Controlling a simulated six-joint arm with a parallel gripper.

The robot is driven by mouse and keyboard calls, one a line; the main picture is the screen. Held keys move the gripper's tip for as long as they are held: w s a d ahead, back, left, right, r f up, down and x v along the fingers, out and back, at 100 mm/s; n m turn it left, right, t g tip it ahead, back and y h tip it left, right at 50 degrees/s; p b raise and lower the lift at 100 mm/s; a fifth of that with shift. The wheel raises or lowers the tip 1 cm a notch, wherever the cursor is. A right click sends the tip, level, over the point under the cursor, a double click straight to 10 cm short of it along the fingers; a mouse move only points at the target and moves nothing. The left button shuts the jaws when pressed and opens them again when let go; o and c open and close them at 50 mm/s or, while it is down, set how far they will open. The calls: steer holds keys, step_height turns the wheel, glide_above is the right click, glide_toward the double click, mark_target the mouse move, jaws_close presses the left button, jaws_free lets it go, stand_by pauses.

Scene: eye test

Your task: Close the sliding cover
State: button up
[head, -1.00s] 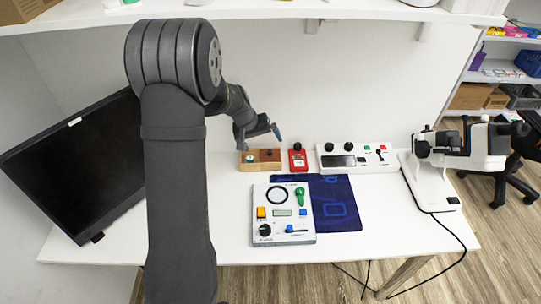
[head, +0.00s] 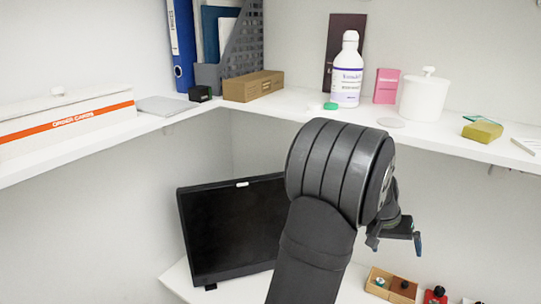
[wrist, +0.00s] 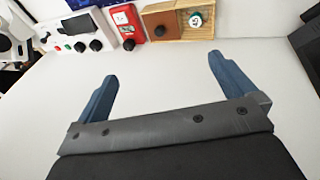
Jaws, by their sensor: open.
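A wooden box (head: 366,284) stands on the table at the bottom of the head view; it also shows at the top of the wrist view (wrist: 178,39). A brown sliding cover (wrist: 159,27) with a black knob lies over one half of the box. The other half is open, and a round white and green item (wrist: 196,19) shows inside. My gripper (head: 396,242) is open and empty, above the table near the box. In the wrist view, my gripper's blue fingers (wrist: 162,68) stand wide apart, with the box beyond their tips.
A red device (wrist: 124,22) stands close beside the box, and a white control panel (wrist: 78,38) with black knobs lies farther left. A dark monitor (head: 232,230) stands left of my arm. A shelf (head: 290,103) with a bottle (head: 346,82) runs above. Bare table lies under my fingers.

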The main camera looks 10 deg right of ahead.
steer(key=c, duration=1.4)
steer(key=s+f+m, duration=0.1)
steer(key=s+f+m+y, duration=0.1)
steer(key=s+m, duration=0.1)
steer(key=s+f+m+y, duration=0.1)
steer(key=shift+s+d+f+m+t, duration=0.2)
steer(key=shift+d+f+m+t, duration=0.1)
steer(key=shift+d+f+m, duration=0.1)
jaws_close()
steer(key=s+d+f+m+t+y, duration=0.1)
steer(key=s+d+f+m+t, duration=0.2)
steer(key=m, duration=0.4)
steer(key=s+d+m+t+y, duration=0.1)
steer(key=s+d+m+t, duration=0.15)
steer(key=s+m, duration=0.4)
steer(key=s+d+f+m+t+y, duration=0.1)
steer(key=s+f+m+t, duration=0.2)
steer(key=m, duration=0.6)
steer(key=t, duration=0.1)
glide_toward(405, 290)
steer(key=f, duration=0.1)
steer(key=s+f, duration=0.1)
steer(key=f, duration=0.1)
steer(key=shift+a+f, duration=0.1)
steer(key=w, duration=0.3)
steer(key=shift+w+f, duration=0.25)
steer(key=shift+w, duration=0.6)
